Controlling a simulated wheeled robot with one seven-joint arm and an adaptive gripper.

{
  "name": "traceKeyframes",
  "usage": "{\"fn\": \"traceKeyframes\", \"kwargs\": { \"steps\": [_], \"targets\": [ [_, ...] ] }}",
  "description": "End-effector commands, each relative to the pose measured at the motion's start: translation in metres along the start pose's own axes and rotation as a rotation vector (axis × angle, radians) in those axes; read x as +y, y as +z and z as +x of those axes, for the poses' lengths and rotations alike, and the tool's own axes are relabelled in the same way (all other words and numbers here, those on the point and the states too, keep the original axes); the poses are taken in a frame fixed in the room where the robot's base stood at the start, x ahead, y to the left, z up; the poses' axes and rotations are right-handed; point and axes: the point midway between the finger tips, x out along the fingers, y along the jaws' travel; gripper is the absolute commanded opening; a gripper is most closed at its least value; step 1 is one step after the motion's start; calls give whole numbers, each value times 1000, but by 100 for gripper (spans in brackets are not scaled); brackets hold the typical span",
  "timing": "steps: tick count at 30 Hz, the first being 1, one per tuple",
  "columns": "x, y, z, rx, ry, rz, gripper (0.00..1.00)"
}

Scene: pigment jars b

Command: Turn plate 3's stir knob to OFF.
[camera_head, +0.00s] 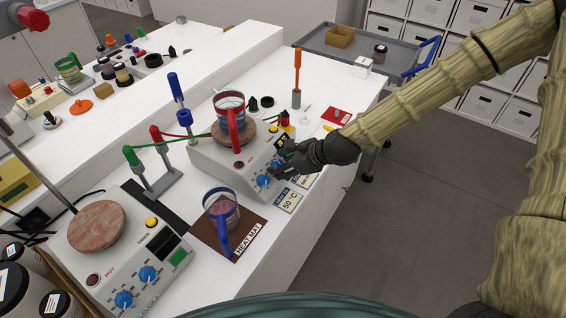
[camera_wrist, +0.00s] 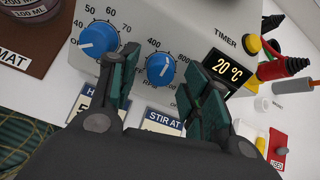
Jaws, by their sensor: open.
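The far hot plate (camera_head: 215,165) has two blue knobs on its front panel; I cannot read a plate number. Its stir knob (camera_wrist: 160,69) sits right of the heat knob (camera_wrist: 98,40) in the wrist view, near 400 and 800 RPM marks, its white line roughly upright. The stir knob also shows in the head view (camera_head: 275,164), close to my gripper (camera_head: 283,155). In the wrist view my gripper (camera_wrist: 166,68) is open, with dark green fingers on either side of the stir knob. I cannot tell whether they touch it.
A mug (camera_head: 230,108) stands on the far plate. Its display (camera_wrist: 226,67) reads 20 °C, beside a yellow timer button (camera_wrist: 252,44) and red plug (camera_wrist: 282,67). Label cards (camera_head: 289,199) lie in front. A mug (camera_head: 221,212) stands on the heat mat (camera_head: 204,234). Another hot plate (camera_head: 140,250) is nearer.

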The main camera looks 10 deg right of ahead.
Motion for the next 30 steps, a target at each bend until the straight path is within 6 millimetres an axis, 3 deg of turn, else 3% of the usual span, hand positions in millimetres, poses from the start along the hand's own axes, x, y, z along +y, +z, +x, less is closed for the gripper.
{"fn": "traceKeyframes", "kwargs": {
  "steps": [9, 17, 30],
  "targets": [
    [0, 0, 1, 0, 0, 0, 48],
    [0, 0, 1, 0, 0, 0, 2],
    [0, -1, 2, 0, 0, -79, 2]
  ]
}}
